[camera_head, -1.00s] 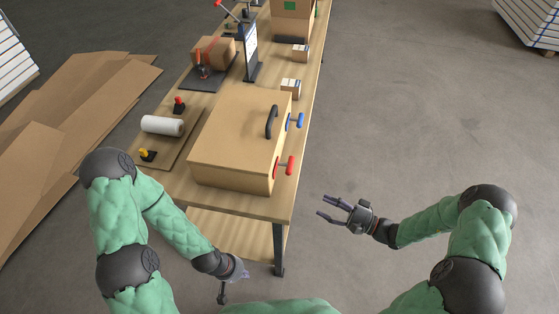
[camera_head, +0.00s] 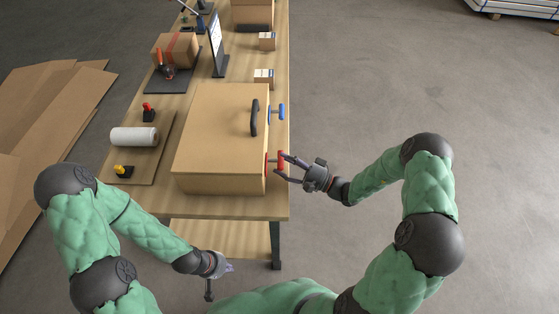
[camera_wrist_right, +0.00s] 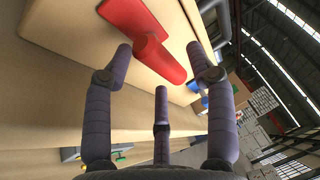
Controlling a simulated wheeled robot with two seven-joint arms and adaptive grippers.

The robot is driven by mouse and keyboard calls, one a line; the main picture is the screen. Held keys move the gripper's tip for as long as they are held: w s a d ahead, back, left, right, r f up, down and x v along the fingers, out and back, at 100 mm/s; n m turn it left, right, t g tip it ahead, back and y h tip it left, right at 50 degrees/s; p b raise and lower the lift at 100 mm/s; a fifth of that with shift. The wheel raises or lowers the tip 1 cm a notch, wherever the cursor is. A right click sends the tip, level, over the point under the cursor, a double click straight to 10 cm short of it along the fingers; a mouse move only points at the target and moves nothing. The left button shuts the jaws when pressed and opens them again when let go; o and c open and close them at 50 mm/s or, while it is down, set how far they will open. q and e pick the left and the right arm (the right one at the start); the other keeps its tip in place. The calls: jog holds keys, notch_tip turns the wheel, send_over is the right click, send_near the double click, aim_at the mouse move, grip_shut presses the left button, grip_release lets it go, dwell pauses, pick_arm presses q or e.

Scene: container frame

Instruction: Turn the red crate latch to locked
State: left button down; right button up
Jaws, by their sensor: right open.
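The tan crate (camera_head: 222,135) sits on the workbench with a black handle (camera_head: 255,117) on its lid. The red latch (camera_head: 280,160) is on its right side; the blue latch (camera_head: 276,111) is farther back on the same side. My right gripper (camera_head: 287,166) is open at the red latch. In the right wrist view, the red latch's bar (camera_wrist_right: 160,58) lies across the upper space between the open fingers; I cannot tell whether they touch it. My left gripper (camera_head: 228,267) hangs low in front of the bench, away from the crate; its fingers are too small to read.
A board left of the crate holds a white roll (camera_head: 134,136), a yellow knob (camera_head: 124,171) and a red knob (camera_head: 149,112). Small boxes (camera_head: 264,78) and a dark upright sign (camera_head: 216,45) stand behind the crate.

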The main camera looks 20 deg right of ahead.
jog(key=shift+x, duration=1.05)
grip_shut()
